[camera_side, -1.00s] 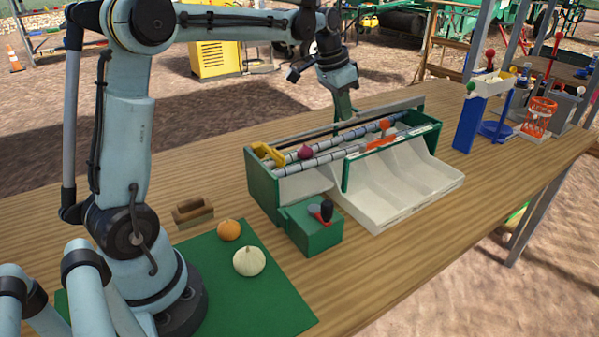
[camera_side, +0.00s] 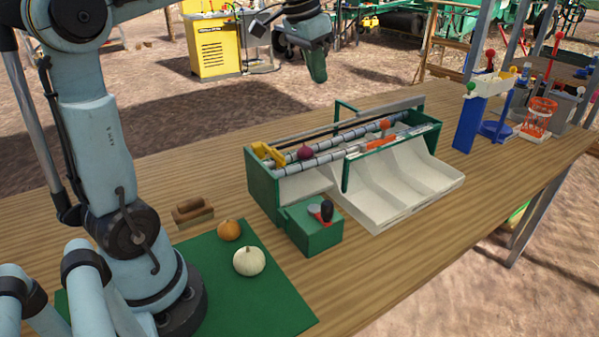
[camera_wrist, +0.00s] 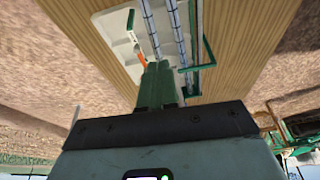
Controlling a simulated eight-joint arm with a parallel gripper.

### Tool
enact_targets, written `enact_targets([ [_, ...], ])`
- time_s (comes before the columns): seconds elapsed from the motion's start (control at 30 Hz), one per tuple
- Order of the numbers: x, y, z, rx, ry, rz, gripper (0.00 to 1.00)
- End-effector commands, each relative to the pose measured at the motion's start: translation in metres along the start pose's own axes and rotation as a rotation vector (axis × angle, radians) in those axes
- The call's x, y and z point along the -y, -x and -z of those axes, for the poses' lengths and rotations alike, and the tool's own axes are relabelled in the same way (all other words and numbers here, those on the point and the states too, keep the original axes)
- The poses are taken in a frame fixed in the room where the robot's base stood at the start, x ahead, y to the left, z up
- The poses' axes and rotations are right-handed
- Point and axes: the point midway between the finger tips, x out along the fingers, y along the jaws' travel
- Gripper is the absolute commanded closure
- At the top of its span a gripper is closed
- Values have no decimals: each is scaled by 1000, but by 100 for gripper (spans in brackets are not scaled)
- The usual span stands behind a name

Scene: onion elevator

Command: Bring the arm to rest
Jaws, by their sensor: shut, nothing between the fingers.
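My gripper (camera_side: 317,72) is in the air at the top middle of the side view, above and behind the onion elevator (camera_side: 262,195). It points downward and holds nothing. In the wrist view its green fingers (camera_wrist: 158,75) are together, with the elevator's rollers (camera_wrist: 177,30) beyond them. The elevator is a green-ended machine with grey rollers and a white sloping tray (camera_side: 400,180). A dark red onion (camera_side: 305,153) and an orange piece (camera_side: 385,124) rest on the rollers. My gripper touches none of these.
A green mat (camera_side: 265,300) holds an orange pumpkin (camera_side: 229,230) and a white pumpkin (camera_side: 249,261). A brown brush (camera_side: 193,211) lies behind it. A green box with a red-and-black lever (camera_side: 323,211) is at the elevator's front. A blue stand (camera_side: 468,125) is at right. The table's front right is clear.

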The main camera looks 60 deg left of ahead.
Motion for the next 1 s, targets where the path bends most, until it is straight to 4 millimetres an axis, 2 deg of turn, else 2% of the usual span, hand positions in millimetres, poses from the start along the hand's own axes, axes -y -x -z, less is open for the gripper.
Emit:
enact_targets([
  [0.13, -4, 4, -3, -6, 0, 3, 100],
  [0.27, -23, -3, -13, -34, 4, 17, 100],
  [0.47, -68, -30, -50, -121, 20, 43, 100],
  [0.7, -112, -72, -105, -238, 44, 46, 100],
  [0.83, -126, -92, -128, -286, 54, 40, 100],
  [1.0, -134, -105, -142, -317, 62, 32, 100],
])
